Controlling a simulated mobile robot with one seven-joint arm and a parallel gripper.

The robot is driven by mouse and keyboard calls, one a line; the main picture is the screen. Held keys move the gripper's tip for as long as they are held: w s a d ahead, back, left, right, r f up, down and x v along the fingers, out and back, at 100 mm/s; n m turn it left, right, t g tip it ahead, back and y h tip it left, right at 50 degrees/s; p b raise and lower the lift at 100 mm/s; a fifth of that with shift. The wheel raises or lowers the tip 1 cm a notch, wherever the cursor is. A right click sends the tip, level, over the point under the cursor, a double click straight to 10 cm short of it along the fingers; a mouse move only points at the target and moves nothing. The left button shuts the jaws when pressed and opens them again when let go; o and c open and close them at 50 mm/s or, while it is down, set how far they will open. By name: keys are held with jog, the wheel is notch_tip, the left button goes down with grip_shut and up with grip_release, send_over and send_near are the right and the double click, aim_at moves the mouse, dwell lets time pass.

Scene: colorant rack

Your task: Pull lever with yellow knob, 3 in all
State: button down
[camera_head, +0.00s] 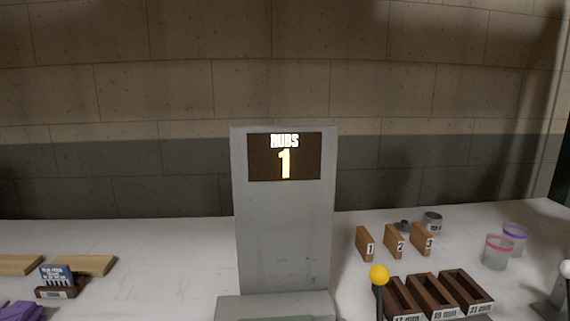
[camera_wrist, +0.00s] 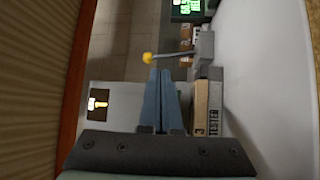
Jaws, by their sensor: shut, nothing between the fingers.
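The yellow knob (camera_head: 379,274) sits on top of a dark upright lever at the bottom of the head view, right of a grey post. In the wrist view the yellow knob (camera_wrist: 147,58) is at the left end of a thin lever that runs right to a grey block (camera_wrist: 204,46). My gripper (camera_wrist: 160,72) shows only in the wrist view, its two fingers shut together and empty. The fingertips point at the lever close to the knob; I cannot tell whether they touch it. The post's display (camera_head: 285,157) reads "RUBS 1" and also shows in the wrist view (camera_wrist: 99,105).
Dark wooden trays (camera_head: 431,298) and numbered wooden blocks (camera_head: 394,242) stand right of the post. Clear cups (camera_head: 497,252) are farther right. A white knob (camera_head: 566,269) is at the right edge. A box marked "TESTER" (camera_wrist: 214,110) lies beside my fingers.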

aim_at(327, 317)
dwell(0.3)
jog(key=shift+y, duration=0.8)
jog(key=w+r+p, duration=0.1)
jog(key=w+p, duration=0.1)
jog(key=w+r+p, duration=0.2)
jog(key=w+p, duration=0.1)
jog(key=w+r+p, duration=0.1)
jog(key=w+p, duration=0.1)
jog(key=shift+w+a+r, duration=0.15)
jog(key=shift+w+r, duration=0.1)
jog(key=shift+w, duration=0.1)
jog(key=shift+w+f+g+p, duration=0.2)
jog(key=shift+w+g+p, duration=0.2)
jog(key=shift+p, duration=0.6)
jog(key=shift+w+d+f+n+g+y+p, duration=0.15)
jog(key=shift+w+n+g+p, duration=0.6)
jog(key=shift+p, duration=1.3)
jog(key=shift+w+d+n+g+y+p, duration=0.1)
jog(key=shift+w+d+n+g+p, duration=0.3)
jog(key=shift+w+p, duration=1.15)
jog(key=shift+w+a+f+n+g+y+p, duration=0.15)
jog(key=shift+w+n+g+p, duration=0.45)
jog(key=shift+p, duration=1.9)
jog(key=shift+s+d, duration=0.1)
jog(key=shift+s, duration=0.05)
jog(key=shift+d, duration=0.1)
